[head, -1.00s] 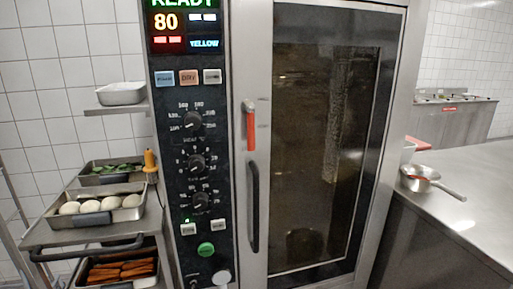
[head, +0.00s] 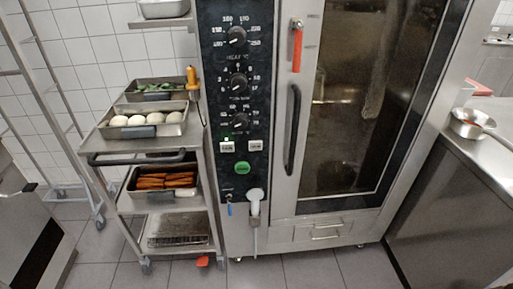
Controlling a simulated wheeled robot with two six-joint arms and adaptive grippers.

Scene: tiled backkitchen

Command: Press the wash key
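The oven's control panel (head: 218,90) stands in the middle of the head view, with three black dials in a column. Below the dials are two small pale keys, a left key (head: 227,147) with a green light above it and a right key (head: 256,145). Their labels are too small to read, so I cannot tell whether either is the wash key. A round green button (head: 242,168) sits under them. The display and upper row of keys are outside the present view. Neither of my grippers is in view.
The oven door (head: 375,100) is shut, with a black handle (head: 292,130) and a red-orange lever (head: 297,48). A trolley (head: 98,148) with food trays stands close to the panel's left. A counter (head: 480,125) with a pan (head: 468,122) is at right. Tiled floor shows in front.

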